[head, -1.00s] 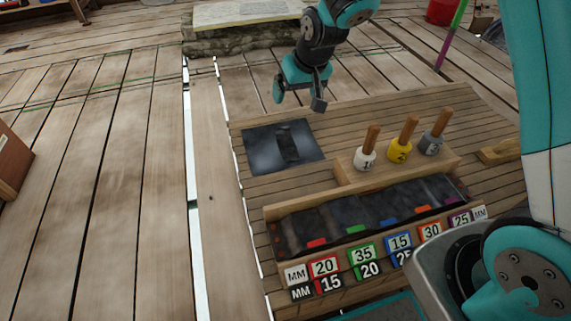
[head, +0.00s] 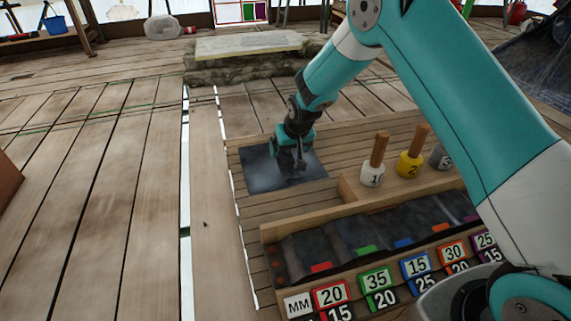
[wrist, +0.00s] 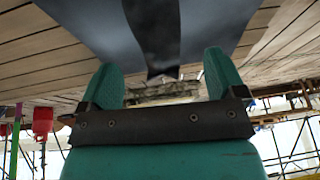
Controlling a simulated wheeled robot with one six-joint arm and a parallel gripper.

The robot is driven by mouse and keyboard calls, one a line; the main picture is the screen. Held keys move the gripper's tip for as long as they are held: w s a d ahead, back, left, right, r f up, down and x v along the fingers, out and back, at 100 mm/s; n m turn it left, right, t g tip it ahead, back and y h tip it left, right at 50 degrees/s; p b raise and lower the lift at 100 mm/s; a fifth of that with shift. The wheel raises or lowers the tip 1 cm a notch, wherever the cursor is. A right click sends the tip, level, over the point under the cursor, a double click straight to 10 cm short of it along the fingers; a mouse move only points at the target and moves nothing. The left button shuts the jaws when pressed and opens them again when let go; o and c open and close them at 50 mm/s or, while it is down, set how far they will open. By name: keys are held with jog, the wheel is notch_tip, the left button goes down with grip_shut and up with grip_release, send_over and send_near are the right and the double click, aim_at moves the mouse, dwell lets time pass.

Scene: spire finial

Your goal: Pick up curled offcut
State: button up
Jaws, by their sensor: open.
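The curled offcut (wrist: 153,30) is a dark strip with a narrow end, lying on a grey-blue sheet (wrist: 85,18) in the wrist view. In the head view my gripper (head: 291,160) is low over the right part of that sheet (head: 262,176) and mostly hides the offcut. In the wrist view the two teal fingers of my gripper (wrist: 163,68) are spread wide, with the end of the offcut lined up between them. The fingers are not closed on it. Whether the fingertips touch the sheet cannot be told.
A wooden block holds wooden-handled stampers, white (head: 373,174), yellow (head: 410,164) and grey. A dark tray (head: 330,245) with coloured number labels (head: 376,279) is nearer. A stone slab (head: 248,44) lies beyond the board. The plank floor on the left is clear.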

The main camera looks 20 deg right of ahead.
aim_at(287, 153)
jog(key=b+x, duration=0.1)
jog(key=x, duration=0.1)
jog(key=b+x, duration=0.2)
jog(key=x, duration=0.1)
jog(key=shift+w+d+f, duration=0.15)
jog(key=shift+w, duration=0.1)
jog(key=c, duration=1.1)
jog(key=shift+c, duration=0.2)
